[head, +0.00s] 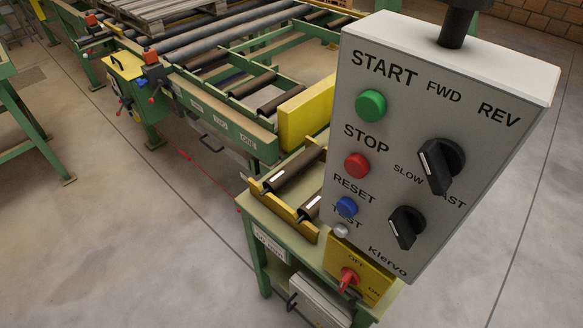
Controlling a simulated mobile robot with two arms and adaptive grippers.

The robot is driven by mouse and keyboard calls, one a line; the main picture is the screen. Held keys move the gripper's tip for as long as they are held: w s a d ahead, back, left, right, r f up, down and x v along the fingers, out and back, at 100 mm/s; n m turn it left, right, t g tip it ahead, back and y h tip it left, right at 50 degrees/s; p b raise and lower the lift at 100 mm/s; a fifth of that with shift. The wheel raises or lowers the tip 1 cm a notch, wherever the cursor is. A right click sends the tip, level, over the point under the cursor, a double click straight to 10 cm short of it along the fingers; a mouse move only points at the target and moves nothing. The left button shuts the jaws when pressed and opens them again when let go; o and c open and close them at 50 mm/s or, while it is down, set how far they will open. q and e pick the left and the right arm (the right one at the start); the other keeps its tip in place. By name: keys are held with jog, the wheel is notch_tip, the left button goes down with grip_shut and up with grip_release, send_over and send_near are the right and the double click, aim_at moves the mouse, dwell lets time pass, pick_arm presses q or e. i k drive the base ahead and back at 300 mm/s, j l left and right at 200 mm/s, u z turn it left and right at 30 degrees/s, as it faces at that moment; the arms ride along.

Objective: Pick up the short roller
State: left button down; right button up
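Two dark brown rollers lie in a yellow cradle (269,186) on top of a green stand (258,228). The far roller (288,179) shows nearly its full length, with a pale label on it. The near roller (313,205) also has a pale label, but the grey control box hides its right part. I cannot tell from this which of the two is shorter. Neither of my grippers is in view.
The hanging control box (430,130) with buttons and knobs fills the right side, in front of the stand. Below it is a yellow switch panel (335,262) with a red handle. A green roller conveyor (215,122) stands behind. Bare floor lies left.

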aim_at(283, 176)
jog(key=k, duration=0.55)
jog(key=k+z, duration=0.1)
jog(key=z, duration=1.65)
jog(key=j+z, duration=0.25)
jog(key=j, duration=0.3)
jog(key=j+z, duration=0.2)
jog(key=j, duration=0.4)
jog(key=j+z, duration=0.25)
jog(key=j, duration=0.3)
jog(key=k+j+z, duration=0.25)
jog(key=j, duration=0.25)
jog(key=i+j, duration=0.05)
